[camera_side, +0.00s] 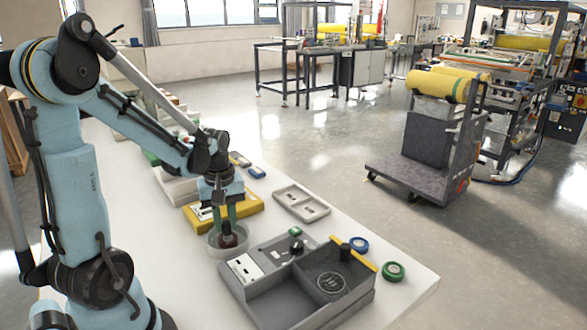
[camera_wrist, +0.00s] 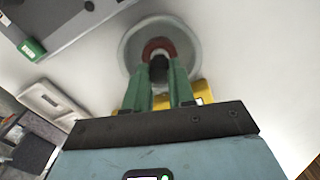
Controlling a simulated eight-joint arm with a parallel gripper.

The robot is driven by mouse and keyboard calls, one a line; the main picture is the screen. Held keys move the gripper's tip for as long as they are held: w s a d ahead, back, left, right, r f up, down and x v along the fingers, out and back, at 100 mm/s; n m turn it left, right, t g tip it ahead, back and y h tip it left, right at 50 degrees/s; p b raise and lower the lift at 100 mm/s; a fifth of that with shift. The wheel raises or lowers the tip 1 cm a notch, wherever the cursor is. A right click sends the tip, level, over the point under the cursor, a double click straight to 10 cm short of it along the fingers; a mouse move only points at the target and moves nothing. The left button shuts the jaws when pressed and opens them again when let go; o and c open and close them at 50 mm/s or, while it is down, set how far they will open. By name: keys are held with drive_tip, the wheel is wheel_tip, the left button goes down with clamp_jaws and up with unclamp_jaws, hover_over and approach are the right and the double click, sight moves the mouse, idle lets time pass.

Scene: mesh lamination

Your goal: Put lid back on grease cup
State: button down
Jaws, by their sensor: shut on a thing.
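My gripper (camera_side: 228,227) points straight down at the round pale dish (camera_side: 214,250). Its two green fingers are shut on a black knob-like piece, which looks like the lid (camera_wrist: 158,70). I cannot tell whether the black piece touches the red body. The fingers hide part of both.
A grey compartment tray (camera_side: 262,312) stands close on the right, with a small green-topped item on its panel. A yellow tray (camera_side: 250,217) lies just behind the dish and a pale shallow tray (camera_side: 301,203) behind right. Blue (camera_side: 358,244) and green (camera_side: 393,271) tape rolls lie near the right edge.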

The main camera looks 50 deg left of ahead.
drive_tip(key=shift+c, duration=2)
unclamp_jaws()
drive_tip(key=shift+r, duration=3.5)
clamp_jaws()
